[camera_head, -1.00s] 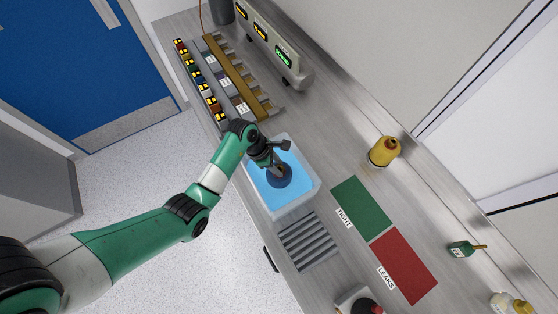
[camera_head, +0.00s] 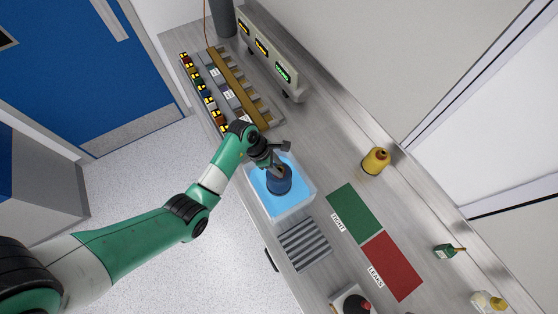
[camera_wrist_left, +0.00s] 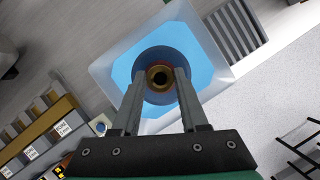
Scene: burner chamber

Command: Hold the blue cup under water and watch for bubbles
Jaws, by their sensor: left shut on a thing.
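The blue cup (camera_head: 279,184) is inside the white water basin (camera_head: 307,190), among the bright blue water (camera_head: 261,188). My left gripper (camera_head: 277,168) reaches down over the basin and is shut on the cup's upper part. In the left wrist view, the fingers (camera_wrist_left: 160,76) close on a brass-coloured round fitting with a dark centre, and the blue cup's round body (camera_wrist_left: 147,62) shows around it. The cup's side shows in the head view; how much of it is under water is hard to tell. I see no bubbles. My right gripper is not in view.
A green TIGHT mat (camera_head: 355,211) and a red LEAKS mat (camera_head: 392,266) lie right of the basin. A grey slatted rack (camera_head: 304,244) is below it. A yellow container (camera_head: 375,161), a small green bottle (camera_head: 447,251) and a display unit (camera_head: 270,55) stand on the counter.

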